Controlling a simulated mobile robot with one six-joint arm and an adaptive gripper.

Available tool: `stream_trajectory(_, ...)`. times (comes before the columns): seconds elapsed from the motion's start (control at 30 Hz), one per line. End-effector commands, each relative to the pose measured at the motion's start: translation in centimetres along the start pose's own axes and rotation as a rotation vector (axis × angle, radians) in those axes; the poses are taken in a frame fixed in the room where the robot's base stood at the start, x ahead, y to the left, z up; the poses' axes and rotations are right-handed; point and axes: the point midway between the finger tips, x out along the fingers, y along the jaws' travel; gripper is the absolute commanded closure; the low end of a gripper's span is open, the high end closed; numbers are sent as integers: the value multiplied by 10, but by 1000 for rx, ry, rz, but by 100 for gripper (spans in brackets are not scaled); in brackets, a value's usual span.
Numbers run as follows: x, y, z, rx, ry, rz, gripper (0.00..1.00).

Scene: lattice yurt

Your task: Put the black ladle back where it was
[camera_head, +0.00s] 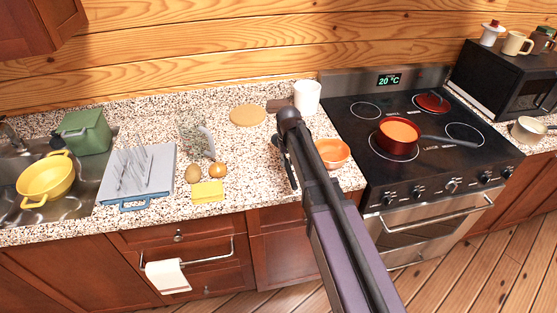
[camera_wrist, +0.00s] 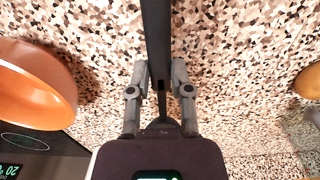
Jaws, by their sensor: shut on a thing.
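The black ladle (camera_wrist: 156,35) shows in the wrist view as a dark straight bar from the top edge down between my fingers. My gripper (camera_wrist: 161,78) is shut on it, one grey finger on each side, over the speckled counter. I cannot tell whether the ladle touches the counter. In the head view my arm hides most of the gripper; a dark strip beside the arm, left of the orange bowl (camera_head: 334,152), may be part of the ladle. The orange bowl is also at the left of the wrist view (camera_wrist: 35,85).
A white mug (camera_head: 307,97) and round board (camera_head: 248,115) stand behind. Onion (camera_head: 217,169), potato (camera_head: 193,174), yellow cloth (camera_head: 207,192) and dish rack (camera_head: 140,180) lie left. The stove (camera_head: 350,125) with a red pan (camera_head: 398,137) is right.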

Motion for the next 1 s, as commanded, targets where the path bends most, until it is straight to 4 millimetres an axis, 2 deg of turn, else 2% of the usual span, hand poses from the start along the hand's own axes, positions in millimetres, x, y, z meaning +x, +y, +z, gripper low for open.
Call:
stream_trajectory(0.03, 2, -2, -14, 0, 0, 0, 100)
stream_trajectory(0.1, 3, -5, -26, 0, 0, 0, 100)
stream_trajectory(0.3, 5, -10, -46, 1, 0, 0, 100)
stream_trajectory(0.77, 5, -10, -49, 1, 0, 0, 100)
stream_trajectory(0.97, 7, -13, -65, 1, 0, 0, 100)
stream_trajectory(1.0, 13, -12, -61, 2, 0, 0, 100)
